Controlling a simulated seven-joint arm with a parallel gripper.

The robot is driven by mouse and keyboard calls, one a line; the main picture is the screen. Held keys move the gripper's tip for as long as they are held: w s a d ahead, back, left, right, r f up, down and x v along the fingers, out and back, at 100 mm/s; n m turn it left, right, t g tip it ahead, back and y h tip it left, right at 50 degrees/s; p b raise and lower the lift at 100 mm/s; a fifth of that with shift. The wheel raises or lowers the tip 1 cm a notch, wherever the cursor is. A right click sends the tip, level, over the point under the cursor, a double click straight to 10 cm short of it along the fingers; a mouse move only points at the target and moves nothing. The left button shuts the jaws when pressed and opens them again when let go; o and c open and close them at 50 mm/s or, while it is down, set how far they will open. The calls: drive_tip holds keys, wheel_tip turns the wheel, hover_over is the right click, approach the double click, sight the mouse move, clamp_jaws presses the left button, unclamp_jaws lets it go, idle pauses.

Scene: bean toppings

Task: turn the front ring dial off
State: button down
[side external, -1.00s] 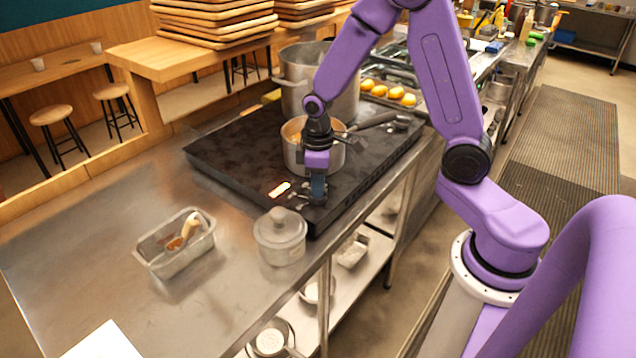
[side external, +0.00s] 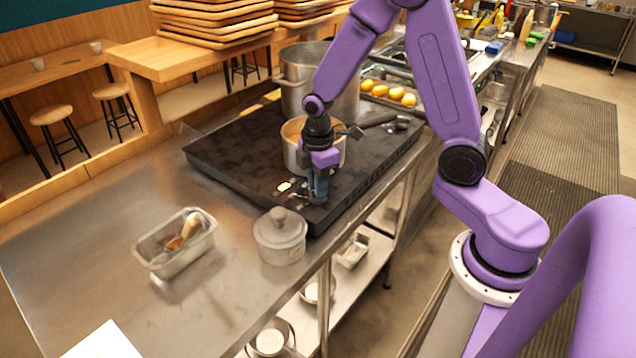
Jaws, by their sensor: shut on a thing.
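The black cooktop (side external: 235,150) lies on the steel counter, with its controls at the near end. My gripper (side external: 317,196) points down at that near end and is shut on the front ring dial, which is mostly hidden by the fingers. A small display (side external: 284,187) beside the fingers shows pale, with no orange glow. A steel pot with orange-brown contents (side external: 298,158) sits on the cooktop just behind my gripper, and my wrist covers part of it.
A large stockpot (side external: 295,95) stands on the far part of the cooktop. A lidded grey pot (side external: 279,240) stands close in front of the cooktop. A metal tin with a wooden-handled tool (side external: 165,262) is at left. The left counter is mostly clear.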

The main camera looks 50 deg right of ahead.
idle(0.4)
drive_tip(key=c, duration=1.1)
unclamp_jaws()
drive_tip(key=shift+r, duration=0.1)
wheel_tip(320, 180, up, 17)
drive_tip(key=shift+r, duration=0.15)
drive_tip(key=shift+m, duration=0.5)
drive_tip(key=s+a+f, duration=0.2)
drive_tip(key=s, duration=0.5)
drive_tip(key=s+a+f, duration=0.1)
drive_tip(key=s+f, duration=0.1)
drive_tip(key=s, duration=0.6)
drive_tip(key=s+a+f, duration=0.2)
drive_tip(key=s, duration=0.6)
drive_tip(key=shift+s+a+f, duration=0.1)
drive_tip(key=shift+s+a, duration=0.1)
drive_tip(key=shift+a, duration=0.1)
